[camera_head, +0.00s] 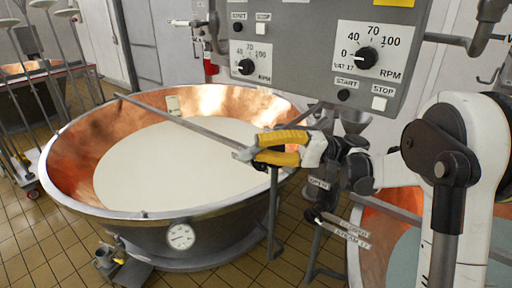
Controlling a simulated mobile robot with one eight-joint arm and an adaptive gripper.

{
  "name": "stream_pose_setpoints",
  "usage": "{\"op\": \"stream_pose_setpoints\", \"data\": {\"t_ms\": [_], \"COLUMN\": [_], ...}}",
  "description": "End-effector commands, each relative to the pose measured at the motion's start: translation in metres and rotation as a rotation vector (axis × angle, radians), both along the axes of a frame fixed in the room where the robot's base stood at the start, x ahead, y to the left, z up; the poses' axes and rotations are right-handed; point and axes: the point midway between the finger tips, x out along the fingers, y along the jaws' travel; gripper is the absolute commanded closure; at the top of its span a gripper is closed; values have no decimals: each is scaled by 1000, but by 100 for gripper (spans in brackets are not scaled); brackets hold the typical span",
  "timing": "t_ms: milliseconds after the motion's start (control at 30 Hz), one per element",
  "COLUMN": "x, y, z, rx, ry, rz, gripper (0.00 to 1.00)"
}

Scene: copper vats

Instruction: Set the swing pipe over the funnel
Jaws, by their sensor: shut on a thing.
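My gripper (257,149), with yellow fingers, is above the right part of the near copper vat. It is shut on a grey metal piece (243,155), which looks like the end of the swing pipe. A thin grey pipe (307,115) slants from below the control panel down to the fingers; the fingers hide how the two join. A grey funnel (355,120) shows under the panel, to the right of and behind my gripper. The held end is apart from the funnel, over the vat side. My wrist hides what is below the funnel.
The vat (75,150) holds pale liquid and a grey beam (165,118) crosses it. The control panel (305,45) hangs close above my gripper. A second vat (375,225) is at lower right. Signs (345,232) and grey posts stand between the vats. Tiled floor lies in front.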

Motion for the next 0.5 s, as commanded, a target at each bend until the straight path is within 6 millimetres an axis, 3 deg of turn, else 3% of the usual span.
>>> {"op": "stream_pose_setpoints", "data": {"t_ms": [267, 300, 333, 500], "x": [0, 0, 0, 0], "y": [0, 0, 0, 0], "z": [1, 1, 1, 1], "rx": [2, 2, 2, 1], "ry": [0, 0, 0, 0], "rz": [1, 1, 0, 0], "gripper": [100, 70, 60, 57]}}
